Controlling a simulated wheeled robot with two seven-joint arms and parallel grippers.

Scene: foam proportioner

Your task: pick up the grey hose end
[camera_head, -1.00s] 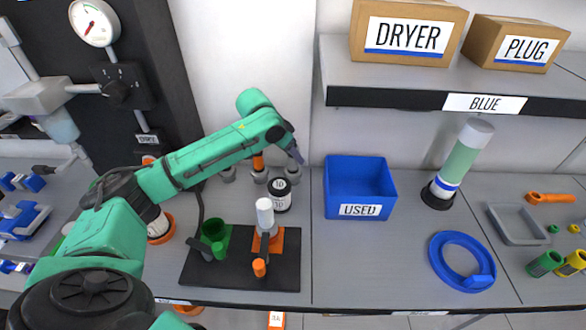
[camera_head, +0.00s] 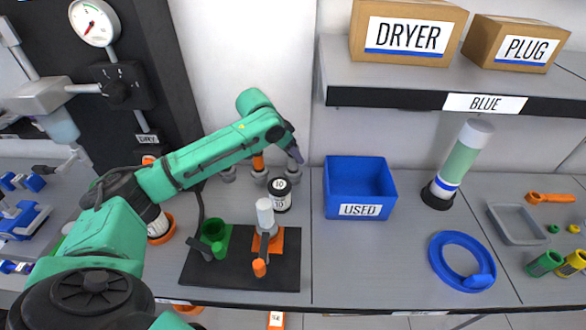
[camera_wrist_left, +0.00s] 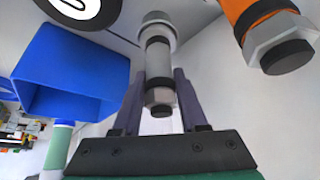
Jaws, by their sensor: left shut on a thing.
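The grey hose end (camera_wrist_left: 158,60) is a grey cylinder with a hex nut and a dark tip, seen in the left wrist view between the two fingers. My left gripper (camera_wrist_left: 158,78) is shut on it. In the head view my left gripper (camera_head: 294,152) is at the back of the counter, directly above a grey fitting (camera_head: 293,171), and its fingers are small and partly hidden there. My right gripper is in neither view.
An orange hose end (camera_wrist_left: 274,35) is close on the right in the wrist view. A blue USED bin (camera_head: 360,172) stands right of the gripper, and a black-and-white jar (camera_head: 280,195) stands in front. A black board (camera_head: 200,268) with green and orange fixtures lies nearer.

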